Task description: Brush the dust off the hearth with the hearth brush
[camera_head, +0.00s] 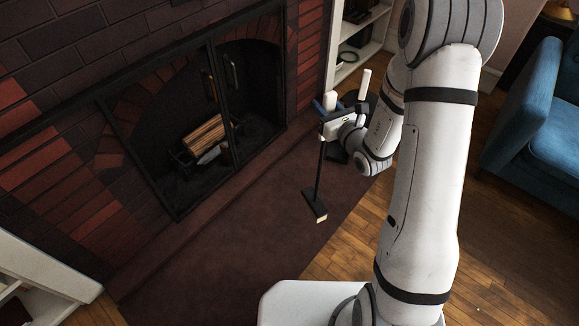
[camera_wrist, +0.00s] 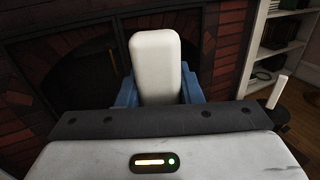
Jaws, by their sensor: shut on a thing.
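My gripper (camera_head: 330,108) is above the right part of the hearth, its blue fingers shut on the white handle top of the hearth brush. In the wrist view, the white handle (camera_wrist: 155,58) stands up between the blue fingers of my gripper (camera_wrist: 156,92). The brush's dark shaft (camera_head: 320,168) hangs down, slightly tilted, to a black head (camera_head: 314,201) with a pale end. Whether the head touches the hearth I cannot tell. The hearth (camera_head: 230,240) is a dark reddish-brown slab before the fireplace. I cannot make out distinct dust on it.
A brick fireplace (camera_head: 115,163) with a black-framed opening holds logs (camera_head: 204,134) on a grate. Another white handle (camera_head: 364,84) rises from a dark stand behind my gripper. A white shelf (camera_head: 357,45) and blue armchair (camera_head: 525,115) stand to the right. The hearth's left part looks clear.

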